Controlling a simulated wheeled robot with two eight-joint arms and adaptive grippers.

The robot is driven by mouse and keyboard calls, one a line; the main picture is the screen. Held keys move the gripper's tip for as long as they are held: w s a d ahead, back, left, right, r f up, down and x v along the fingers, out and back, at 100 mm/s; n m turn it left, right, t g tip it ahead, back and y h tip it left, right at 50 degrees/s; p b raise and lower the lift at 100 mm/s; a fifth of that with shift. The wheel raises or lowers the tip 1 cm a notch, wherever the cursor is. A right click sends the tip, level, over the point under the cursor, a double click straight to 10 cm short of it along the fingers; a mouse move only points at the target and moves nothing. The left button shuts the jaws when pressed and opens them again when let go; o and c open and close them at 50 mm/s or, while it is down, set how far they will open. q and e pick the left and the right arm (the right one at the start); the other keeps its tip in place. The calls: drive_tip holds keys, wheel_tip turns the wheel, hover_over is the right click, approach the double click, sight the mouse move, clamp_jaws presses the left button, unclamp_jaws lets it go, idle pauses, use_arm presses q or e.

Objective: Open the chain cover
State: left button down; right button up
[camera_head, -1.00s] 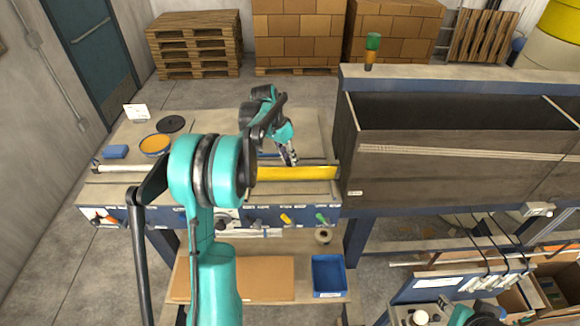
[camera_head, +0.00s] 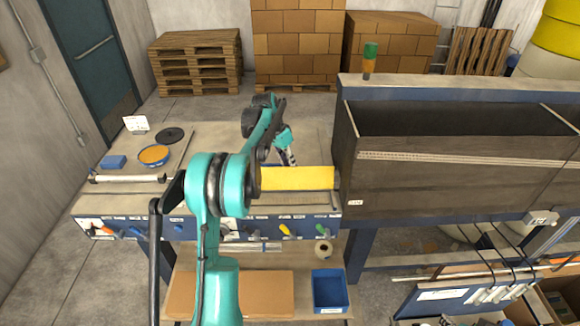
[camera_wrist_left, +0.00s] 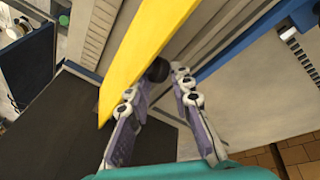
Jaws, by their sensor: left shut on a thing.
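The yellow chain cover (camera_head: 298,178) stands tilted up on the workbench, its broad face toward the head camera. In the left wrist view the cover (camera_wrist_left: 140,45) runs diagonally as a long yellow panel. My left gripper (camera_head: 285,160) is behind the cover, at its upper edge, with its fingertips partly hidden. In the left wrist view my left gripper (camera_wrist_left: 158,82) is shut on a round black knob (camera_wrist_left: 157,70) at the cover's edge. My right gripper is not in view.
The workbench (camera_head: 225,140) holds a blue block (camera_head: 112,162), an orange-filled round dish (camera_head: 153,155), a black disc (camera_head: 170,135) and a white roller (camera_head: 125,179). A large dark machine housing (camera_head: 450,180) stands directly right of the cover.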

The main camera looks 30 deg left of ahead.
use_arm(q)
drive_tip(key=shift+w+a+f, duration=0.1)
drive_tip(key=shift+a+f, duration=0.45)
drive_tip(key=shift+f, duration=0.3)
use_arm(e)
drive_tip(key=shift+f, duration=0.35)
use_arm(q)
drive_tip(key=c, duration=1.6)
unclamp_jaws()
drive_tip(key=shift+c, duration=0.2)
drive_tip(key=o, duration=0.4)
drive_tip(key=shift+a+f, duration=0.1)
drive_tip(key=shift+a, duration=0.1)
drive_tip(key=shift+w+a+f, duration=0.15)
drive_tip(key=shift+a+f, duration=0.05)
drive_tip(key=shift+a, duration=0.1)
drive_tip(key=shift+o, duration=0.3)
drive_tip(key=shift+w+a+f, duration=0.1)
drive_tip(key=shift+w+f, duration=0.05)
drive_tip(key=shift+w, duration=0.1)
drive_tip(key=shift+c, duration=0.4)
drive_tip(key=shift+d, duration=0.55)
drive_tip(key=shift+a, duration=0.15)
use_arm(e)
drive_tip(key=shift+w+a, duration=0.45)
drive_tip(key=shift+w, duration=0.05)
use_arm(q)
drive_tip(key=shift+w, duration=0.1)
